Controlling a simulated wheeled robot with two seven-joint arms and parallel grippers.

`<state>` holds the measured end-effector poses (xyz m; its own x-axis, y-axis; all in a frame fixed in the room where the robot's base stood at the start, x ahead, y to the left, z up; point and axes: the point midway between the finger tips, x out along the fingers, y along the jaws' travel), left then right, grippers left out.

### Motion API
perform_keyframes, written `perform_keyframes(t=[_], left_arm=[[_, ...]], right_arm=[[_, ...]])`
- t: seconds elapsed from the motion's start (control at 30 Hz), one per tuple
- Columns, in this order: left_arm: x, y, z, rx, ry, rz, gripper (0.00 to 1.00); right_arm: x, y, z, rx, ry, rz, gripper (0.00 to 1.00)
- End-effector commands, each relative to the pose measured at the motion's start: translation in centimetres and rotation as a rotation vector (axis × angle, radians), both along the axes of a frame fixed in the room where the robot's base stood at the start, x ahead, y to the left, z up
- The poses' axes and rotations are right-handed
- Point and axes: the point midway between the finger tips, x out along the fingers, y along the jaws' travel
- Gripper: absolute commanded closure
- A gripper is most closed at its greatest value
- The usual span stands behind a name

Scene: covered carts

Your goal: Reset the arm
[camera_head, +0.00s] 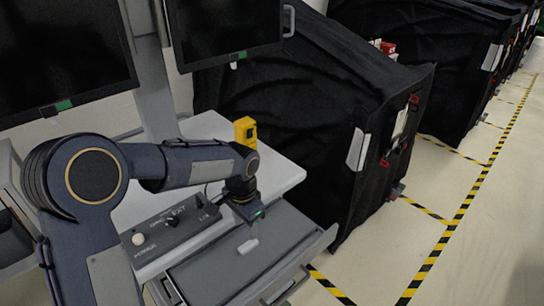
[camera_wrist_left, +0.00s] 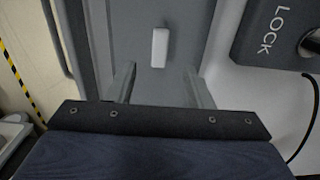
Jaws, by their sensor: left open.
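My left arm reaches in from the left in the head view. Its gripper (camera_head: 250,211) hangs over the open drawer (camera_head: 203,276) of the white workstation, past the edge of the grey control panel. In the left wrist view my left gripper (camera_wrist_left: 160,85) has its two fingers spread wide with nothing between them. A small white block (camera_wrist_left: 159,47) lies on the drawer's grey floor beyond the fingertips, apart from them. The block also shows in the head view (camera_head: 248,246), just below the gripper. My right gripper is not in view.
The control panel (camera_head: 176,226) with a knob and switches sits beside the drawer. A yellow device (camera_head: 245,131) stands on the white tabletop (camera_head: 284,172). Two monitors (camera_head: 222,30) hang above. Black covered carts (camera_head: 300,110) stand behind. Floor right of the yellow-black tape is clear.

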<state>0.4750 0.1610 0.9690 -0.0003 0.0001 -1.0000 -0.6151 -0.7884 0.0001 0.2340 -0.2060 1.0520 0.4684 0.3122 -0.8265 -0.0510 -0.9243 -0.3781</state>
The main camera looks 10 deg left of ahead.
Motion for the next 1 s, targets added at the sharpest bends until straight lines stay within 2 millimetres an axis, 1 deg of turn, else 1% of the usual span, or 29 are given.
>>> perform_keyframes(t=[0.07,0.13,0.17,0.27,0.3,0.37,0.4,0.53,0.6,0.7,0.8,0.9,1.0], left_arm=[[-0.1,0.1,0.1,-0.002,-0.002,0.004,0.53],[-0.6,0.5,0.8,-0.012,-0.010,0.023,0.53],[-1.0,0.8,1.3,-0.021,-0.017,0.038,0.53],[-3.1,2.2,3.5,-0.066,-0.052,0.118,0.53],[-4.4,2.9,4.6,-0.089,-0.070,0.159,0.53],[-6.6,3.9,6.1,-0.130,-0.097,0.230,0.53],[-8.1,4.4,6.9,-0.160,-0.117,0.278,0.53],[-13.3,5.5,8.8,-0.257,-0.180,0.433,0.53],[-15.9,5.8,9.3,-0.310,-0.214,0.513,0.53],[-19.2,5.6,9.4,-0.382,-0.260,0.616,0.53],[-21.7,5.2,9.1,-0.443,-0.295,0.697,0.53],[-23.2,4.8,8.7,-0.485,-0.320,0.750,0.53],[-23.9,4.6,8.4,-0.509,-0.332,0.780,0.53]], right_arm=[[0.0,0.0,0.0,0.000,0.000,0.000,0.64],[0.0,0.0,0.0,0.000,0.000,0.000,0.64],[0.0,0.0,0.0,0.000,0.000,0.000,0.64],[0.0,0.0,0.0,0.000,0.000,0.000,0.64],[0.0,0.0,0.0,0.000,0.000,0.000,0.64],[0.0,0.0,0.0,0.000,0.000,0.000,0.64],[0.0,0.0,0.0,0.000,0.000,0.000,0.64],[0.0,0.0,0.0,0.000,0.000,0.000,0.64],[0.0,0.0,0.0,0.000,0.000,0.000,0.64],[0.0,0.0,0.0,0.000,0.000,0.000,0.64],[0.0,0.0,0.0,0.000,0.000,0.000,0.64],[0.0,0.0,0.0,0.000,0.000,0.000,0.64],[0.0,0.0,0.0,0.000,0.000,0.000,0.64]])
